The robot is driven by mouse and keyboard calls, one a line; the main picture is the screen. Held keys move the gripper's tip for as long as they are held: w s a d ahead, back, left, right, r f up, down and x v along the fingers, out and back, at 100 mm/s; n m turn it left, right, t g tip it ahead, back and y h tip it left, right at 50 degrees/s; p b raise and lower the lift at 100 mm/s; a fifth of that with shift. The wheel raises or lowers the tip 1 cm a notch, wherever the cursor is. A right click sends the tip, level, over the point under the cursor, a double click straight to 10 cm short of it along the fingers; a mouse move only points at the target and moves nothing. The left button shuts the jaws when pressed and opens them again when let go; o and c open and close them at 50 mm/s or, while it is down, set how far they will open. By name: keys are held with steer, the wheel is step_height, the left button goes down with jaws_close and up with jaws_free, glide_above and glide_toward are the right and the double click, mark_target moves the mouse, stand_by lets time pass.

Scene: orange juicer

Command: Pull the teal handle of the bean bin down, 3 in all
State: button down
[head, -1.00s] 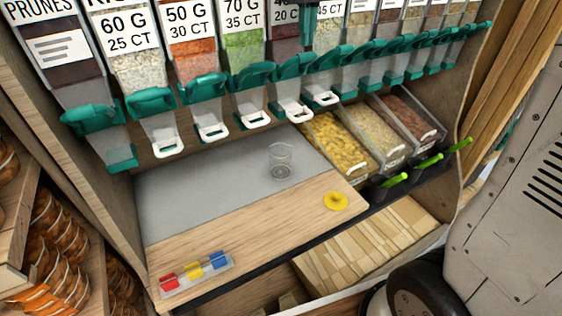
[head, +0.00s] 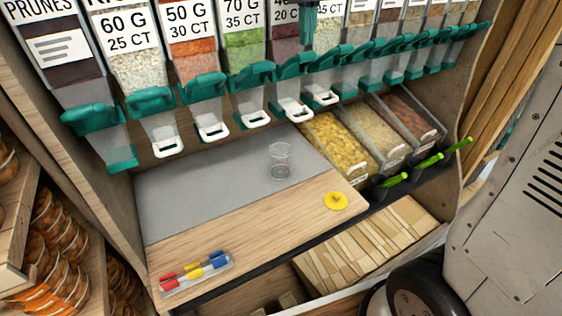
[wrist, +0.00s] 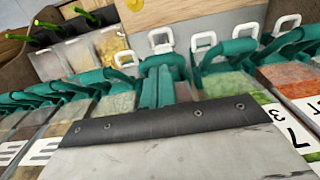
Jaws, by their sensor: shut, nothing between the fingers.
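A row of clear bins with teal handles runs across the back in the head view. The bin with dark red contents (head: 286,36) has a teal handle (head: 291,80) and a white-rimmed spout (head: 297,114) below. I cannot read which bin is the bean bin. My gripper (head: 305,46) hangs from the top edge in front of the bins, just above the handles near the dark red bin. In the wrist view my shut gripper (wrist: 160,75) has nothing in it. It lies among the teal handles (wrist: 233,50); whether it touches one is unclear.
A clear cup (head: 280,160) stands on the grey mat (head: 205,190). A yellow disc (head: 336,201) lies on the wooden counter (head: 250,225). A clear tray (head: 196,278) holds red, yellow and blue pieces. Open bins with yellow (head: 335,143) and other contents stand right.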

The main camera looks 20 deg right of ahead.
steer(key=shift+f, duration=0.1)
stand_by(0.5)
steer(key=shift+f, duration=0.75)
steer(key=shift+s+d+f, duration=0.1)
steer(key=shift+s+f, duration=0.15)
steer(key=shift+f, duration=1)
steer(key=shift+s+f, duration=0.25)
steer(key=shift+f, duration=0.95)
steer(key=shift+r, duration=0.1)
steer(key=shift+w+r, duration=0.15)
steer(key=shift+r, duration=0.9)
steer(key=shift+w+r, duration=0.2)
steer(key=shift+r, duration=0.9)
steer(key=shift+w+r, duration=0.15)
steer(key=shift+r, duration=0.9)
steer(key=shift+f, duration=0.1)
